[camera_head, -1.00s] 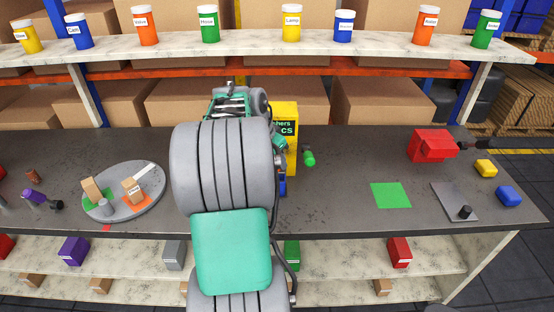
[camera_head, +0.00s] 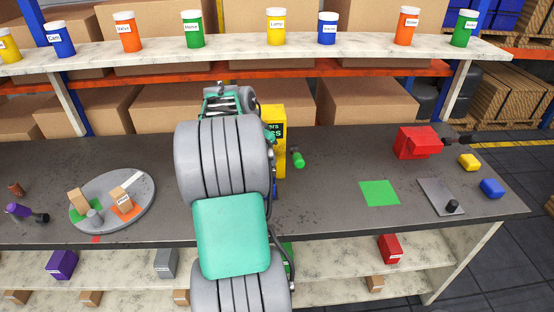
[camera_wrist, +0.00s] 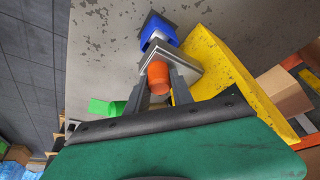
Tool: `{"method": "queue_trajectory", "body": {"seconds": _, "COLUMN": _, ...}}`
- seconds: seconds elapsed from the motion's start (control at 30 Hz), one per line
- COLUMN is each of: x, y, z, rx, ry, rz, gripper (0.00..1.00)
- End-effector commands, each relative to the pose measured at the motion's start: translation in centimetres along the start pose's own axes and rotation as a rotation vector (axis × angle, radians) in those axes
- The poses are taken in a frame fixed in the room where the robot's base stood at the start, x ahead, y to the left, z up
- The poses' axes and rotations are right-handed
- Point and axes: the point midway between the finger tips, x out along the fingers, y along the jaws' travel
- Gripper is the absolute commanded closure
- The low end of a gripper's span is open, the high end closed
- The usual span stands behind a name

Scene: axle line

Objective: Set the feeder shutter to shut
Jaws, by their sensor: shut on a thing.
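The yellow feeder (camera_head: 281,150) stands on the dark bench just right of my arm, partly hidden by it. It also shows in the wrist view (camera_wrist: 222,75), at a tilt. There, a thin grey shutter plate (camera_wrist: 181,57) lies against the feeder, beside a blue outlet piece (camera_wrist: 157,29). An orange knob (camera_wrist: 158,72) sits at the plate. My gripper (camera_wrist: 159,82) has its two grey fingers on either side of the knob, shut on it. How far the plate covers the opening I cannot tell.
A green bottle (camera_head: 298,158) lies close to the feeder's right. A round grey tray (camera_head: 143,212) with small items is at left. A green mat (camera_head: 380,193) and a red machine (camera_head: 414,143) are at right.

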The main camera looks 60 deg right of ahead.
Motion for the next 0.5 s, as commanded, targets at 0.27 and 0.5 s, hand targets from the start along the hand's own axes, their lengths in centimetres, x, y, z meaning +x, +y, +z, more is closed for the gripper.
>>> {"method": "queue_trajectory", "body": {"seconds": 0.27, "x": -0.19, "y": -0.41, "z": -0.27, "rx": -0.002, "ry": 0.012, "rz": -0.01, "gripper": 0.7}}
{"method": "queue_trajectory", "body": {"seconds": 0.5, "x": -0.11, "y": -0.25, "z": -0.27, "rx": 0.0, "ry": 0.009, "rz": -0.007, "gripper": 0.5}}
